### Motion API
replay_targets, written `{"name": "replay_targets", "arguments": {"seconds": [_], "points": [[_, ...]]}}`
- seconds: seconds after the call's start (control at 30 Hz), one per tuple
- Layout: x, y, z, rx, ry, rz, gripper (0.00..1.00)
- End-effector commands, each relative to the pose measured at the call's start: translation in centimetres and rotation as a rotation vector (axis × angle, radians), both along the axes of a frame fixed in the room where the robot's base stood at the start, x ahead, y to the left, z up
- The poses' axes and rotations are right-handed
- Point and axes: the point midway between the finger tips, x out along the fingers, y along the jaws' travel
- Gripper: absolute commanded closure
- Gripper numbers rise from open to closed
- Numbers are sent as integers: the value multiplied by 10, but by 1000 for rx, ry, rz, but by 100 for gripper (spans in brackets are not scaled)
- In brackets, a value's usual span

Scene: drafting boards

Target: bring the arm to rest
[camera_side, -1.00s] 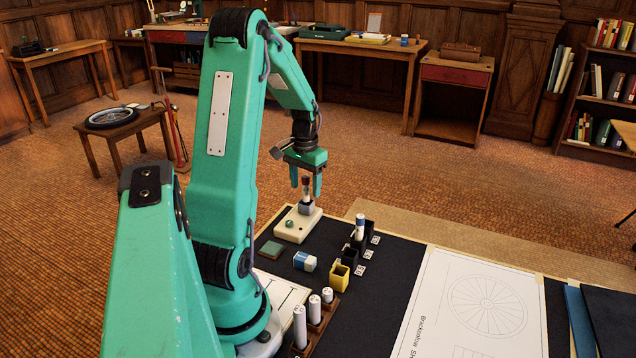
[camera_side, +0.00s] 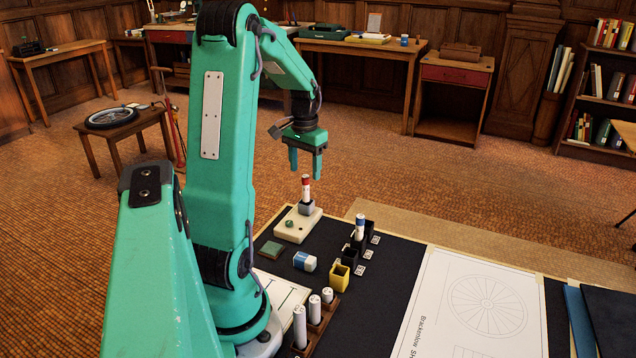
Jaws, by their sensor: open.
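My gripper (camera_side: 306,164) is open and empty, above the table's far left part. Its two green fingers point down, apart from everything below. Under it, a white marker with a red top (camera_side: 306,187) stands upright in a grey holder (camera_side: 306,208) on a cream base (camera_side: 291,227). A small gap shows between the fingertips and the marker's top.
Right of the base stand dark holders, one with a blue-topped marker (camera_side: 360,226), and a yellow cup (camera_side: 339,276). A blue and white block (camera_side: 304,261) and a rack (camera_side: 323,318) of white tubes are nearer. A drawing sheet (camera_side: 465,310) lies at right.

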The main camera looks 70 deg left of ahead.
Motion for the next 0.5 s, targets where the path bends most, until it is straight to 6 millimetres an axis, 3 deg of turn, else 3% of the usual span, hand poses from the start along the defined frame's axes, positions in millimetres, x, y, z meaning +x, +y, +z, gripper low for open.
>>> {"name": "replay_targets", "arguments": {"seconds": [0.5], "points": [[0,0,17,0,0,0,42]]}}
